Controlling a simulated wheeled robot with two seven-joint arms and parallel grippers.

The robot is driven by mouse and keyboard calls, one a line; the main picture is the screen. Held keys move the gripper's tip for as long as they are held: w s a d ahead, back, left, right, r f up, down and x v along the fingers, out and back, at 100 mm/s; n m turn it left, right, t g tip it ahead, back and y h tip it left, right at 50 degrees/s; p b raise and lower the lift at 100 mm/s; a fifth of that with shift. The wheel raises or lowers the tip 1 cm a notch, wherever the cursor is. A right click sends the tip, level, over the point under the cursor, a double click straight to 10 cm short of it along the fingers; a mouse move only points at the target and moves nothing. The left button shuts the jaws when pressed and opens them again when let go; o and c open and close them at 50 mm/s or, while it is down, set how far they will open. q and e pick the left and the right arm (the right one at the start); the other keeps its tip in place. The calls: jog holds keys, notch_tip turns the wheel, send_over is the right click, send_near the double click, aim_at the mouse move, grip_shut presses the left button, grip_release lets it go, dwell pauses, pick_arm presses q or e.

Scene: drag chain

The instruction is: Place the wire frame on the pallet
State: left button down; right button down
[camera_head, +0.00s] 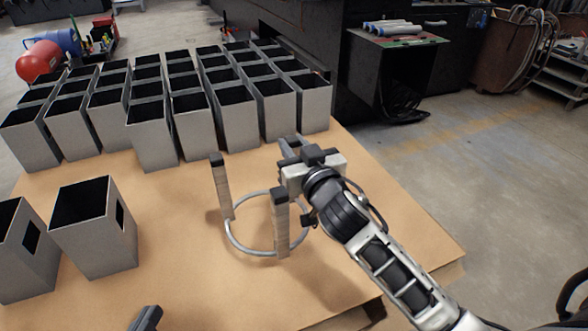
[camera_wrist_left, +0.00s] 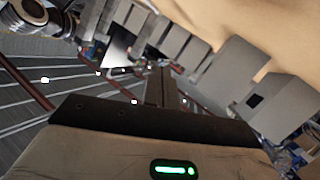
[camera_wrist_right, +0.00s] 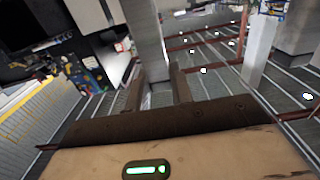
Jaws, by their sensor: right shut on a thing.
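The wire frame (camera_head: 231,242) is a grey metal ring with upright posts that have dark tips. It is over the bare front part of the brown, board-topped pallet (camera_head: 180,285); I cannot tell whether its ring touches the board. My right gripper (camera_head: 288,150) is shut on one of its posts at the far right side of the ring. In the right wrist view a grey post (camera_wrist_right: 146,35) runs between the two fingers. My left gripper shows only as a dark tip (camera_head: 146,318) at the bottom edge. In the left wrist view its fingers (camera_wrist_left: 162,85) are together and empty.
Several rows of open grey box tubes (camera_head: 152,131) fill the back of the pallet. A black cabinet (camera_head: 385,70) stands behind on the floor.

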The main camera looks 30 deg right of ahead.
jog(key=shift+w+d+f, duration=0.1)
jog(key=shift+w+f, duration=0.2)
pick_arm(q)
jog(key=shift+w+d+r+n+t+h+b, duration=0.15)
jog(key=shift+d+r+n+t+h+b, duration=0.3)
jog(key=shift+b, duration=0.8)
pick_arm(e)
jog(key=f, duration=0.3)
jog(key=shift+w+d+f, duration=0.1)
jog(key=shift+w+f, duration=0.15)
jog(key=shift+f, duration=0.05)
pick_arm(q)
jog(key=shift+a, duration=0.1)
pick_arm(e)
jog(key=shift+f, duration=0.2)
jog(key=c, duration=1.2)
grip_release()
jog(key=shift+f, duration=0.1)
jog(key=shift+c, duration=0.2)
pick_arm(q)
jog(key=shift+r, duration=0.15)
